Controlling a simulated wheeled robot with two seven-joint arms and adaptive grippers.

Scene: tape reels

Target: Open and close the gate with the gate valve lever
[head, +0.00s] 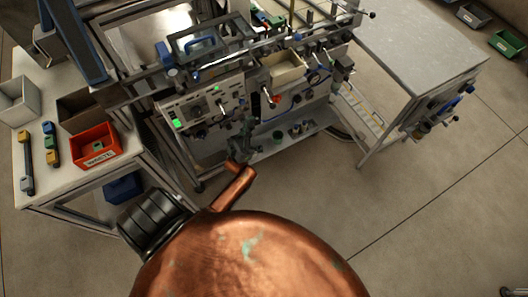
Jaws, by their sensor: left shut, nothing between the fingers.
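The workstation (200,104) stands ahead of me, with a panel of small knobs, levers and lit green indicators on its front. A small red-orange handle (274,99) sticks out below a cream bin. I cannot tell whether it is the gate valve lever, and the gate cannot be made out either. My left gripper (248,125) is shut and empty, in front of the lower panel. It looks just below and left of the red-orange handle, apart from it in the picture. Whether it touches anything is too small to tell. My right gripper is out of view.
A side table at left holds a red-orange bin (96,147), a brown box (83,108) and a grey bin (17,100). A grey table (425,45) stands at right. Small cylindrical parts sit on the low shelf (272,148).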

